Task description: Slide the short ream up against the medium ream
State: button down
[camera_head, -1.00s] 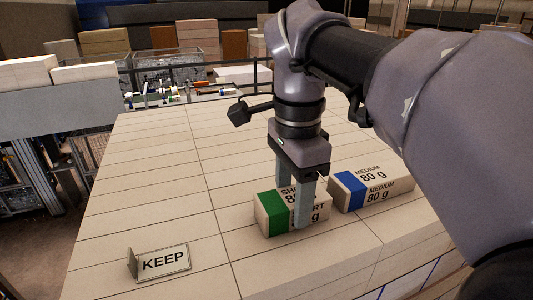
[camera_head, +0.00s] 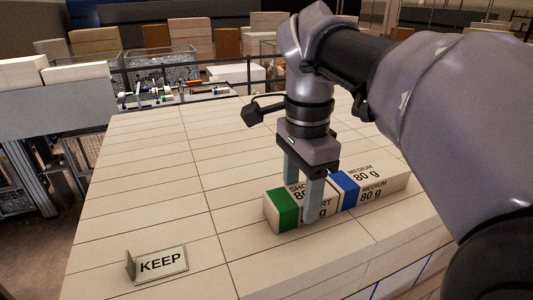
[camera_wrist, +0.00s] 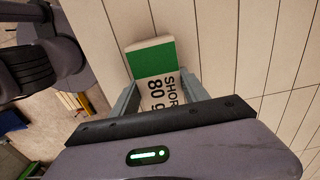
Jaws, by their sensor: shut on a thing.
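The short ream (camera_head: 283,208) is a cream block with a green end band, lying on the tiled top in the head view. My gripper (camera_head: 302,200) is shut on it, one finger on each long side, pointing down. The medium ream (camera_head: 384,183), cream with a blue band, lies just to its right, in line with it. The short ream's right end appears to meet the blue end, though a finger partly hides its side. In the wrist view, the short ream (camera_wrist: 152,60) sits between the fingers; the medium ream is not seen there.
A KEEP sign (camera_head: 162,262) stands at the front left of the tiled surface (camera_head: 150,190). The surface is clear to the left of and behind the reams. Its front edge drops away at the lower right.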

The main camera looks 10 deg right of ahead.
jog(key=shift+c, duration=2.4)
grip_release()
jog(key=shift+w+d+f, duration=0.1)
jog(key=shift+w+d, duration=0.05)
jog(key=shift+d, duration=0.1)
jog(key=shift+a, duration=0.1)
